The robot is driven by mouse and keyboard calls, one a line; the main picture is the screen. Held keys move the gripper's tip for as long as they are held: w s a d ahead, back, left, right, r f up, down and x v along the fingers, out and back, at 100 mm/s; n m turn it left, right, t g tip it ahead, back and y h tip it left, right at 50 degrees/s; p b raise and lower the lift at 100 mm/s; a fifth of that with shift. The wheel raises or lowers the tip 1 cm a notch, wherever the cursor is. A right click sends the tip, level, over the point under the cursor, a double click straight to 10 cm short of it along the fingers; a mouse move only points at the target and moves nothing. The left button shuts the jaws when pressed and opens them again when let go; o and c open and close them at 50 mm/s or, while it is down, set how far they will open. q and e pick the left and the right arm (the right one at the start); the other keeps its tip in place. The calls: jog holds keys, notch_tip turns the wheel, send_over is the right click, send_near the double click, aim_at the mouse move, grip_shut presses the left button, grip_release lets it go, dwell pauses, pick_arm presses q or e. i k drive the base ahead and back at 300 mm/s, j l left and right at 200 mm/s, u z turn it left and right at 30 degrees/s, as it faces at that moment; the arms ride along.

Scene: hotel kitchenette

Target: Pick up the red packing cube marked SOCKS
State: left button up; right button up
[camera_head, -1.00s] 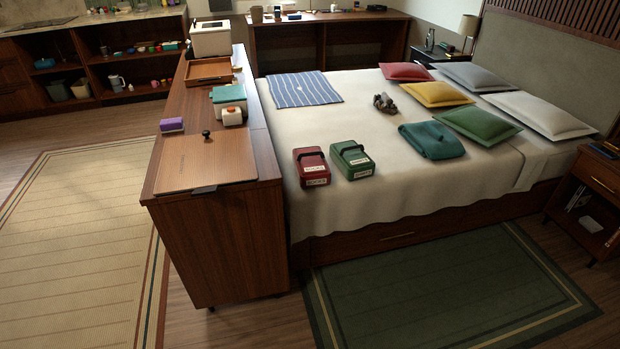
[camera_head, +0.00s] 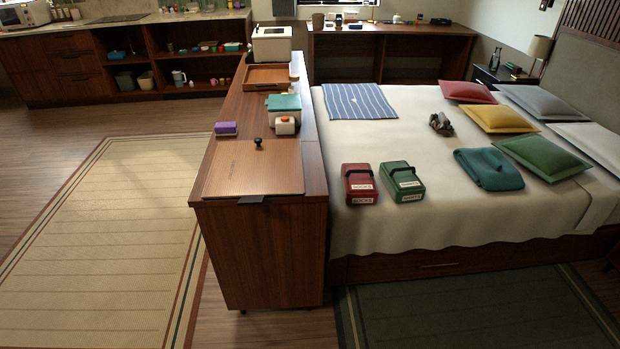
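The red packing cube marked SOCKS (camera_head: 359,184) lies on the near left part of the bed. It has a dark handle on top and a white label on its front face. A green packing cube (camera_head: 402,182) with a white label sits just to its right, with a narrow gap between them. Neither of my grippers shows in the head view.
A wooden cabinet (camera_head: 262,257) stands along the bed's left side, with a wooden board (camera_head: 250,180) and small boxes on top. A folded teal cloth (camera_head: 488,168) and pillows lie right on the bed (camera_head: 420,228). Floor over the beige rug (camera_head: 105,240) and green rug (camera_head: 455,318) is clear.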

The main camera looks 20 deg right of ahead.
aim_at(359, 186)
jog(key=i+l+u, duration=0.15)
jog(key=l+u, duration=0.2)
jog(key=i+l+u, duration=0.1)
jog(key=l+u, duration=0.25)
jog(key=i+l+u, duration=0.2)
jog(key=l, duration=0.25)
jog(key=k+l+u, duration=0.15)
jog(key=l, duration=0.75)
jog(key=i+l+u, duration=0.1)
jog(key=l, duration=0.35)
